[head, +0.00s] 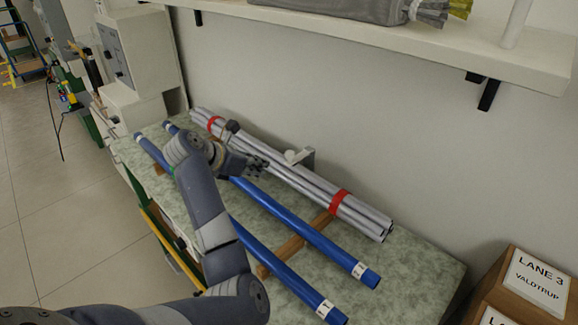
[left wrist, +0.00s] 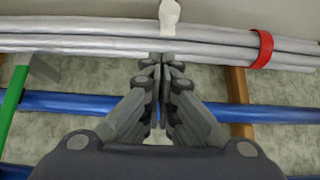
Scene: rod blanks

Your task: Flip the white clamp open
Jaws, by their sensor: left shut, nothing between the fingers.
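The white clamp (head: 293,156) sits at the bundle of grey rods, near the wall, with a grey bracket beside it. In the left wrist view, the white clamp (left wrist: 169,14) shows as a narrow white piece over the far side of the rods. My left gripper (head: 263,168) is shut and empty, on the near side of the bundle and just short of the clamp. In the left wrist view, its fingertips (left wrist: 162,60) are together at the near edge of the grey rods (left wrist: 90,42), below the clamp. I cannot tell whether they touch the rods. My right gripper is not in view.
Red bands (head: 340,202) wrap the bundle. Two blue rods (head: 300,236) lie in front on wooden supports (head: 292,246) on the green bench top (head: 410,278). A green bar (left wrist: 13,97) is at the left in the wrist view. A shelf (head: 400,38) overhangs the back; lane boxes (head: 530,285) stand right.

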